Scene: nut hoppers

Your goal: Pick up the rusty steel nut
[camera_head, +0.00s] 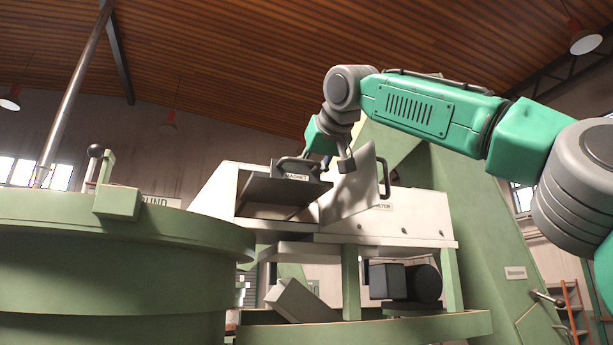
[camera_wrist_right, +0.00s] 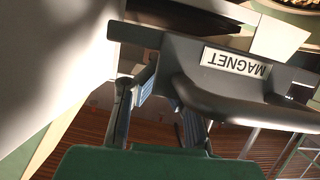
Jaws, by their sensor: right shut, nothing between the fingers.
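I cannot make out a rusty steel nut in either view. My right gripper (camera_head: 324,160) is at the machine's raised housing, beside a dark drawer-like part labelled MAGNET (camera_head: 262,190) with a bar handle. In the right wrist view, the MAGNET part (camera_wrist_right: 150,38) and its thick dark handle cross in front of my right gripper (camera_wrist_right: 155,95) and partly hide its fingers. The gripper is shut and empty. I cannot tell whether it touches the handle. My left gripper is not in view.
A tilted grey plate (camera_head: 350,192) with a handle stands just right of the magnet part. A large green round vessel (camera_head: 110,285) fills the lower left. In the right wrist view, a round container (camera_wrist_right: 262,42) with small yellowish-brown pieces shows at the top right.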

